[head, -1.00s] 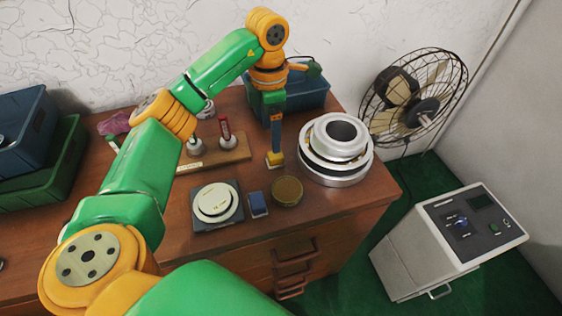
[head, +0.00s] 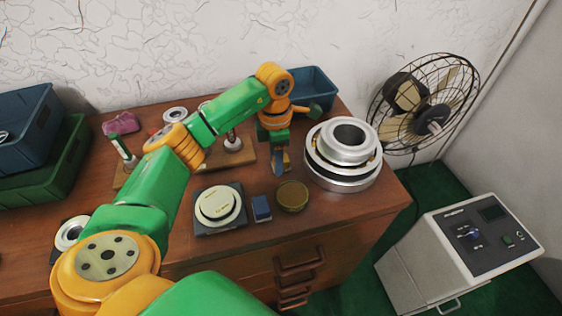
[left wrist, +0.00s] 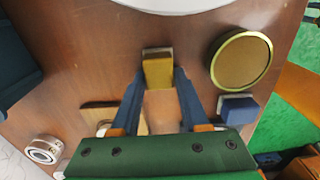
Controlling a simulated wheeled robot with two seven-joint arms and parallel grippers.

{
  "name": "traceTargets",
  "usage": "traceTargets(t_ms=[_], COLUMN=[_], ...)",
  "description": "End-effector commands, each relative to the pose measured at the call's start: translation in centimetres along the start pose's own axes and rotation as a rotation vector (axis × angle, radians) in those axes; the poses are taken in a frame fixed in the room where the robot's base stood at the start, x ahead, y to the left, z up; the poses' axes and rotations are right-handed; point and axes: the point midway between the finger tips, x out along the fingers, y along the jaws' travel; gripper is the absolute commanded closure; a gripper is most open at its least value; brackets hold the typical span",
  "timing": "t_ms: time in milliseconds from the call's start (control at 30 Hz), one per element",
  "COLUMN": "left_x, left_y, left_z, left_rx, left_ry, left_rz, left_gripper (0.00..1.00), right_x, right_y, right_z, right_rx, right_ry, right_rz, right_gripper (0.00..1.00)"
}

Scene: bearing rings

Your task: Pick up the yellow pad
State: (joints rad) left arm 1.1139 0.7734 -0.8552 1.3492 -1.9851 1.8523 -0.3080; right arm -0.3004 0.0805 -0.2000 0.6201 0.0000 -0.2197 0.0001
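The yellow pad (left wrist: 158,68) is a small yellow block on the brown table. In the left wrist view it lies at the fingertips, between the two blue fingers, with a gap showing on the right. In the head view only a sliver of the pad (head: 287,158) shows beside the finger. My left gripper (head: 279,168) points down over the pad; it also shows in the left wrist view (left wrist: 160,76), open. How far the tips reach down beside the pad is hard to tell. My right gripper is out of view.
Close by are a round brass tin (head: 292,196), a small blue pad (head: 261,208), and a large silver bearing stack (head: 343,178). A dark plate with a cream disc (head: 218,206) lies left of the blue pad. A blue bin (head: 312,88) stands behind.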

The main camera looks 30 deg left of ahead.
Motion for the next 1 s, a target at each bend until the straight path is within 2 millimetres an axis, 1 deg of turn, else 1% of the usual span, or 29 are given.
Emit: traceTargets(t_ms=[33, 133, 167, 467, 567, 633, 700, 733, 800, 867, 900, 1000], left_x=[0.0, 0.0, 0.0, -0.3, -1.4, -3.0, -4.8, -5.8, -8.4, -10.1, -10.2, -11.3], left_y=[0.0, 0.0, 0.0, 0.0, 0.1, 0.1, -1.2, -1.9, -3.4, -4.7, -6.0, -8.9], left_z=[0.0, 0.0, 0.0, 0.0, 0.1, 0.1, 0.7, 0.9, 1.4, 2.0, 2.5, 3.6], left_rx=[0.000, 0.000, 0.000, 0.000, 0.000, 0.000, 0.006, 0.007, 0.005, 0.006, 0.009, 0.009], left_ry=[0.000, 0.000, 0.000, 0.000, -0.003, -0.004, -0.006, -0.005, -0.003, -0.003, -0.003, -0.002], left_rz=[0.000, 0.000, 0.000, 0.001, 0.002, 0.004, 0.004, 0.005, 0.007, 0.007, 0.005, 0.004], left_gripper=[0.71, 0.98, 1.00, 1.00, 1.00, 1.00, 1.00, 1.00, 1.00, 1.00, 1.00, 1.00], right_x=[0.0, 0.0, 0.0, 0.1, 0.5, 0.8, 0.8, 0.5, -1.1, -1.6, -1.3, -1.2], right_y=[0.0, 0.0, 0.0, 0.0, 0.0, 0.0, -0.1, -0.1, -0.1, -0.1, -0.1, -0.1], right_z=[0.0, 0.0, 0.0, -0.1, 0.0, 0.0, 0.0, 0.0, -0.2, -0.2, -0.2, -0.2], right_rx=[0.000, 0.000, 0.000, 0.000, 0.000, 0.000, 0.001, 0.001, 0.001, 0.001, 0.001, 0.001], right_ry=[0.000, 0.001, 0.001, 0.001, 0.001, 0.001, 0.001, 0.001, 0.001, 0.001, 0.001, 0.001], right_rz=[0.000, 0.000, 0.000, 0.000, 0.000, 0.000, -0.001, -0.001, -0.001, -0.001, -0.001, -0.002], right_gripper=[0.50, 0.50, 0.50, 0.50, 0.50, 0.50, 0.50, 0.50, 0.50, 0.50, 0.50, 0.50])
